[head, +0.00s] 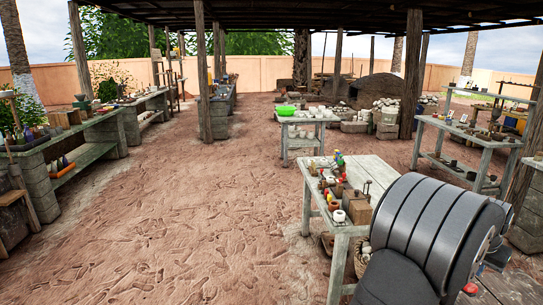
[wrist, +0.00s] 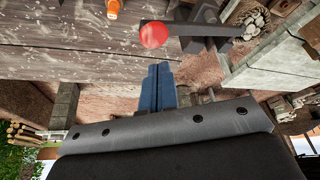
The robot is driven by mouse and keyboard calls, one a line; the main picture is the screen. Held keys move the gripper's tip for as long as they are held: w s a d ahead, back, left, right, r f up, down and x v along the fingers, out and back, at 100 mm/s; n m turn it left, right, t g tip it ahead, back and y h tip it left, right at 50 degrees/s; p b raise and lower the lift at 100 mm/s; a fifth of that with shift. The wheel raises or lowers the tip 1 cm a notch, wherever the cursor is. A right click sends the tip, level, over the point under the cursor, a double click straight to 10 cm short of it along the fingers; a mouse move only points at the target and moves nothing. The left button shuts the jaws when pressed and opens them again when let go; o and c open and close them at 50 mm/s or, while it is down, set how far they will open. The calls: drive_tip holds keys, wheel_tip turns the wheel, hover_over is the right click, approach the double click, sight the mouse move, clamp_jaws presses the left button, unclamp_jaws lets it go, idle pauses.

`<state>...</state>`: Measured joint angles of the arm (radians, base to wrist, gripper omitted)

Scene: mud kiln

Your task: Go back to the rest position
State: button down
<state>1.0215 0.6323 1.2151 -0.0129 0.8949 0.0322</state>
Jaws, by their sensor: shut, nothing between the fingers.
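My gripper (wrist: 160,78) shows in the wrist view as two blue-grey fingers pressed together, with nothing between them. It points at the weathered wooden surface (wrist: 80,62), apart from the objects there. A red round object (wrist: 153,35) appears just beyond the fingertips, beside a dark bar-shaped item (wrist: 200,30). The near table (head: 365,171) stands left of and behind the arm.
The near table carries several small pots, a wooden box (head: 359,208) and colourful figures. Shelves (head: 470,133) stand at the right, workbenches (head: 95,127) at the left. The earthen floor (head: 190,215) between is open.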

drive_tip(key=shift+f, duration=1.75)
drive_tip(key=c, duration=0.8)
unclamp_jaws()
drive_tip(key=o, duration=0.8)
drive_tip(key=shift+w+a+r+n, duration=0.25)
drive_tip(key=shift+a+r+n, duration=0.2)
drive_tip(key=shift+a+n, duration=0.1)
drive_tip(key=shift+w+a+r+n, duration=0.2)
drive_tip(key=shift+a+r+n, duration=0.25)
drive_tip(key=shift+n, duration=0.1)
drive_tip(key=shift+c, duration=0.2)
drive_tip(key=shift+o, duration=0.2)
drive_tip(key=w+a+r+n, duration=0.2)
drive_tip(key=a+r+n, duration=0.4)
drive_tip(key=a+n, duration=0.2)
drive_tip(key=shift+a+r+n, duration=0.3)
drive_tip(key=shift+a+n, duration=0.1)
drive_tip(key=shift+n, duration=0.5)
drive_tip(key=x, duration=1)
